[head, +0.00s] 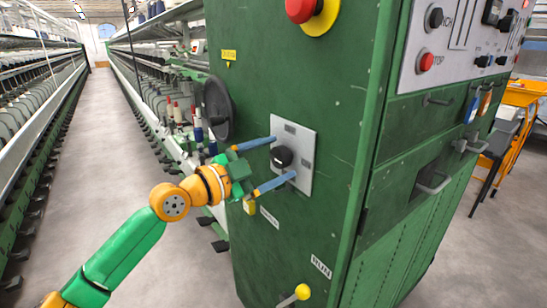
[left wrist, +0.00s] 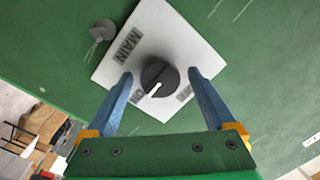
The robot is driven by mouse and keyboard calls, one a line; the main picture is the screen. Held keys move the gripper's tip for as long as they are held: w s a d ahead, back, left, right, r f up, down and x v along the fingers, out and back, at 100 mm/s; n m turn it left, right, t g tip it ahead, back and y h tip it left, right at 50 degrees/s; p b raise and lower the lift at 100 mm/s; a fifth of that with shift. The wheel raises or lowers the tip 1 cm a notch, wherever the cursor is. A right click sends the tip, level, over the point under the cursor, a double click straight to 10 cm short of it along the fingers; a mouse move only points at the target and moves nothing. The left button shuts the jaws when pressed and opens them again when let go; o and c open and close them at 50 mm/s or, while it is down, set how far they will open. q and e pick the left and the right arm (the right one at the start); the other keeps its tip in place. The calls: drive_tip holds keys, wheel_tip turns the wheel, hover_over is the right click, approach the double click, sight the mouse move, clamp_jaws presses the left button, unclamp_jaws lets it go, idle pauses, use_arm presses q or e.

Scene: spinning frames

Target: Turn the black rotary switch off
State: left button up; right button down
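The black rotary switch (head: 282,157) sits on a light grey plate (head: 306,160) on the green machine's side. In the left wrist view the switch (left wrist: 160,74) has a white pointer mark aimed down and left, toward a label partly hidden by a finger, which seems to read ON. Another short label (left wrist: 184,93) is at lower right, and a MAIN label (left wrist: 127,45) at upper left. My left gripper (head: 284,156) is open, its two blue fingers on either side of the switch with gaps to it. Whether the fingertips touch the plate is unclear. My right gripper is out of view.
A red emergency button (head: 300,9) on yellow is above the plate. A black handwheel (head: 218,107) is left of it, a yellow-knobbed lever (head: 302,292) below. A control panel (head: 460,40) is on the right face. A clear aisle (head: 100,150) runs at left.

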use_arm(q)
drive_tip(key=shift+s, duration=0.1)
drive_tip(key=c, duration=1.3)
drive_tip(key=shift+r, duration=0.1)
drive_tip(key=n+p, duration=0.2)
drive_tip(key=n, duration=0.2)
drive_tip(key=shift+r, duration=0.1)
drive_tip(key=n+g+p, duration=0.1)
drive_tip(key=n+p, duration=0.1)
drive_tip(key=n, duration=0.3)
drive_tip(key=n+p, duration=0.2)
drive_tip(key=n, duration=0.3)
drive_tip(key=shift+a+g, duration=0.1)
drive_tip(key=shift+g, duration=0.2)
drive_tip(key=shift+w+n+p, duration=0.2)
drive_tip(key=shift+n+p, duration=0.45)
drive_tip(key=shift+n, duration=0.75)
